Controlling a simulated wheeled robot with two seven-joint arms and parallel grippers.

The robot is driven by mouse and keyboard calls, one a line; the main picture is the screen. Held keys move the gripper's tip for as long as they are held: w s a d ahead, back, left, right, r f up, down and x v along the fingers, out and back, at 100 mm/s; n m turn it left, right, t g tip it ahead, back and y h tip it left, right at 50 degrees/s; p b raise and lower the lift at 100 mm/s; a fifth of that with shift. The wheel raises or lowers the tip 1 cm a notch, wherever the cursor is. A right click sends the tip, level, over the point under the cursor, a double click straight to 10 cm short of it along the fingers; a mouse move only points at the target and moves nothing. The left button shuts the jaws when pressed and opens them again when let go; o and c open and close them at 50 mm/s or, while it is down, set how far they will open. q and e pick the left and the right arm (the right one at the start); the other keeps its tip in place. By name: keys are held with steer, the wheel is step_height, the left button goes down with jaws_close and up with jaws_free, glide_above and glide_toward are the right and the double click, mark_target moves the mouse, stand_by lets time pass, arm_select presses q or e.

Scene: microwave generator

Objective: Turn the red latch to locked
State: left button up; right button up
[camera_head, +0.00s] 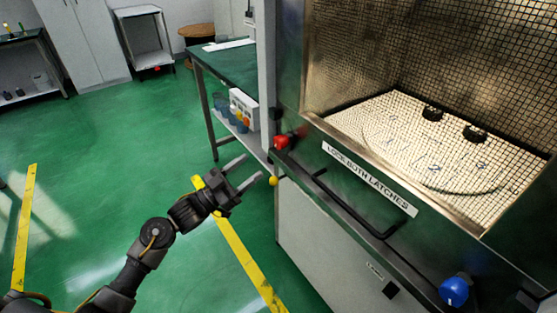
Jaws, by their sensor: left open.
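The red latch (284,142) sits at the left end of the metal front ledge of the microwave generator (290,75). Its exact turn angle is too small to tell. My left gripper (254,167) is open, with two grey fingers pointing right and up toward the machine's left edge. The fingers are empty and lie a little left of and below the red latch in the picture, apart from it. A blue latch (454,291) sits at the right end of the front. A label (368,178) reads "LOCK BOTH LATCHES". My right gripper is not in view.
A small yellow ball (272,181) is by the machine's left edge, close to my fingertips. A black bar handle (350,207) runs along the front. A green-topped table (228,66) stands behind at left. Open green floor (110,150) with yellow stripes lies left.

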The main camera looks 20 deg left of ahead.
mark_target(276, 145)
arm_select(q)
steer(key=shift+m+h, duration=0.4)
steer(key=x, duration=0.3)
steer(key=r+x, duration=0.1)
steer(key=x, duration=0.3)
steer(key=s+x, duration=0.1)
steer(key=x, duration=0.3)
steer(key=shift+d+r+p, duration=0.25)
steer(key=shift+r+p, duration=0.1)
steer(key=c, duration=1)
